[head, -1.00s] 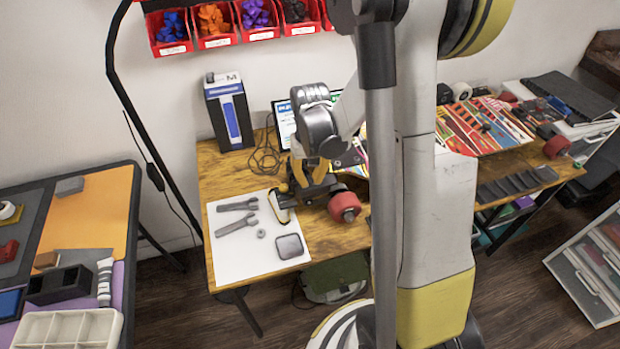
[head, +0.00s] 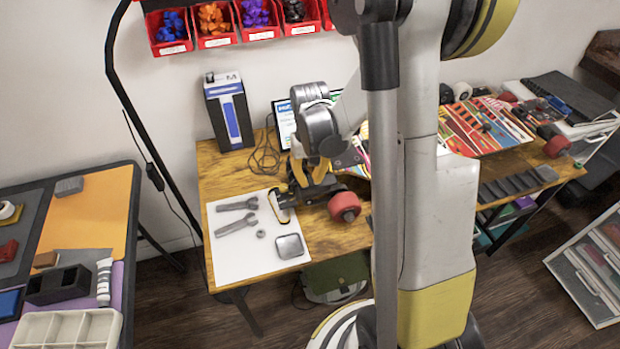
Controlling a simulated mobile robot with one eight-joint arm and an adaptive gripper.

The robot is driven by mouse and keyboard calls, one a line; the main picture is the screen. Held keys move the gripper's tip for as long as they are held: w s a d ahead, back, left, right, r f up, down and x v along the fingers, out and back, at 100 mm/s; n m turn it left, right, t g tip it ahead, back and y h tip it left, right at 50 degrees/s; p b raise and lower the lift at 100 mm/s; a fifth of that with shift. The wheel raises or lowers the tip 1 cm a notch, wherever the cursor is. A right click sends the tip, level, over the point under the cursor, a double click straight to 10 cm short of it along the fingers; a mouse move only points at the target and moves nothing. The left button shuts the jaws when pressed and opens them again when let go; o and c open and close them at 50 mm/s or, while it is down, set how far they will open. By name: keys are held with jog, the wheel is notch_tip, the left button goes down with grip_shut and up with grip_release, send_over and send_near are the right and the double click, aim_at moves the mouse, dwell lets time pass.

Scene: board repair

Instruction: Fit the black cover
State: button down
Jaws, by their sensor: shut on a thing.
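My gripper (head: 283,206) is low over the right edge of the white sheet (head: 225,266) on the wooden table, beside a red wheel (head: 344,206) on a dark metal part. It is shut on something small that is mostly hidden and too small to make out. I cannot pick out the black cover with certainty. A grey rounded-square piece (head: 290,246) lies on the sheet below my gripper, apart from it. Two grey wrenches (head: 236,224) and a small nut (head: 261,234) lie to its left. My arm hides the table to the right.
A blue-and-white box (head: 229,112) and a screen (head: 284,124) stand at the table's back. Red bins (head: 219,40) hang on the wall above. A side table (head: 103,210) with a black holder and a white tray is at left. Colourful boards (head: 486,125) lie at right.

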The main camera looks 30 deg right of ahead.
dwell(0.3)
jog(key=shift+f+b, duration=0.85)
jog(key=shift+f, duration=0.05)
jog(key=shift+f+b, duration=0.1)
jog(key=shift+b, duration=0.2)
dwell(0.7)
jog(key=shift+f+b, duration=0.3)
jog(key=shift+f, duration=0.05)
jog(key=shift+f+b, duration=0.15)
jog(key=shift+b, duration=0.2)
dwell(1.1)
jog(key=c, duration=1.4)
grip_release()
jog(key=shift+c, duration=0.3)
jog(key=shift+r+p, duration=2.7)
jog(key=shift+r, duration=1.1)
